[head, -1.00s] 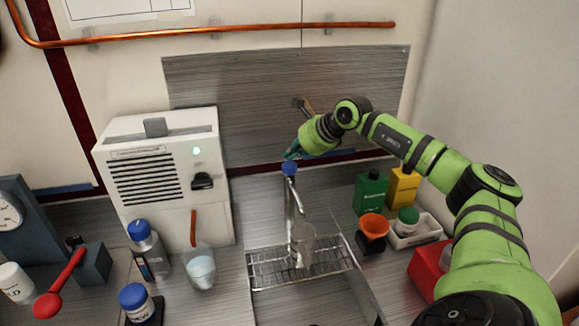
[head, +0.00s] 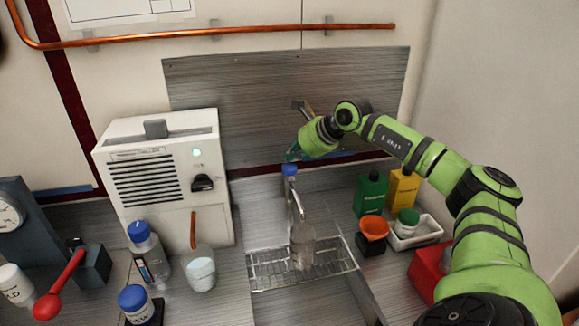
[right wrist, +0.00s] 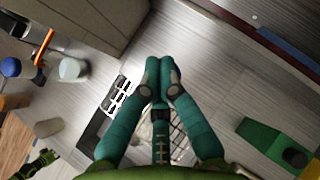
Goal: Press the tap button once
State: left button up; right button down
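The metal tap (head: 297,204) stands behind the sink rack, with a blue button (head: 289,169) on its top. A clear beaker (head: 303,246) stands on the rack below the spout. My right gripper (head: 290,154) is just above the blue button in the head view; I cannot tell whether they touch. In the right wrist view its two teal fingers (right wrist: 160,62) are together at the tips with nothing seen between them. The fingers hide the tap there.
A wire rack (head: 270,275) lies under the beaker. A white machine (head: 160,180) stands to the left. A green bottle (head: 370,192), a yellow bottle (head: 403,188) and an orange funnel (head: 373,227) stand to the right, near my right arm. A metal panel is behind.

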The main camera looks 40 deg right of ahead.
aim_at(289, 166)
jog(key=shift+f, duration=0.1)
jog(key=shift+f+b, duration=0.35)
jog(key=shift+b, duration=0.05)
jog(key=shift+s+f+b, duration=0.1)
jog(key=shift+f+b, duration=0.65)
jog(key=shift+f, duration=0.3)
dwell(0.7)
dwell(0.3)
jog(key=shift+r+p, duration=1.05)
jog(key=shift+r, duration=0.35)
notch_tip(289, 166, up, 5)
jog(key=p, duration=0.4)
jog(key=shift+r, duration=0.1)
